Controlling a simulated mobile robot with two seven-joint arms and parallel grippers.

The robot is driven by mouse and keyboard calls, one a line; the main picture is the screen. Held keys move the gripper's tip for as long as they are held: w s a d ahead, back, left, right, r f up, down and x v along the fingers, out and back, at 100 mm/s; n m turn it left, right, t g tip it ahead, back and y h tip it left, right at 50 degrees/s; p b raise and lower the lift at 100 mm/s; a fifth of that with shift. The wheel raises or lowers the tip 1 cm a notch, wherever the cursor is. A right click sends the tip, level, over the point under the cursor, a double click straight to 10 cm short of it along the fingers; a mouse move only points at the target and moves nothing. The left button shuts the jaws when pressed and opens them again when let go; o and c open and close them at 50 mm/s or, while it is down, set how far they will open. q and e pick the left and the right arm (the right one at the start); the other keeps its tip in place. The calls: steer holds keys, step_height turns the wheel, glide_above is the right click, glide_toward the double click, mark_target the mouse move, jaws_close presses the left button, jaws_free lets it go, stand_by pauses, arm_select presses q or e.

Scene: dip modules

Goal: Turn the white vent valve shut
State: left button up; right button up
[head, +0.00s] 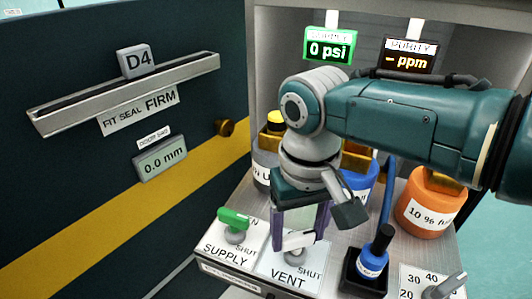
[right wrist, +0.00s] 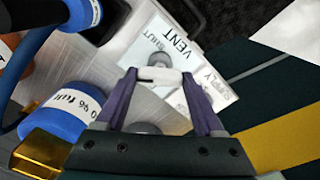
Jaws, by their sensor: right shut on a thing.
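The white vent valve handle (head: 297,240) sits on its round grey hub above the VENT label plate (head: 285,274) on the metal panel. My right gripper (head: 298,236) reaches down over it, its two purple fingers at either end of the handle. The right wrist view shows the handle (right wrist: 160,74) held between the fingertips (right wrist: 160,78). In the head view the handle lies nearly crosswise, and the word SHUT shows on the plate at its lower right. My left gripper is in neither view.
A green supply handle (head: 234,218) stands just left of the vent valve. A grey knob (head: 446,286) is at front right. An open dark door (head: 100,200) fills the left.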

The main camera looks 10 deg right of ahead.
mark_target(298, 235)
steer(key=m+p, duration=0.1)
steer(key=m, duration=0.2)
steer(key=shift+a+r+m, duration=0.1)
steer(key=shift+m, duration=0.3)
steer(key=shift+m+p, duration=0.5)
steer(key=shift+m, duration=1.3)
steer(key=o, duration=1.4)
step_height(298, 235, up, 10)
steer(key=p, duration=0.7)
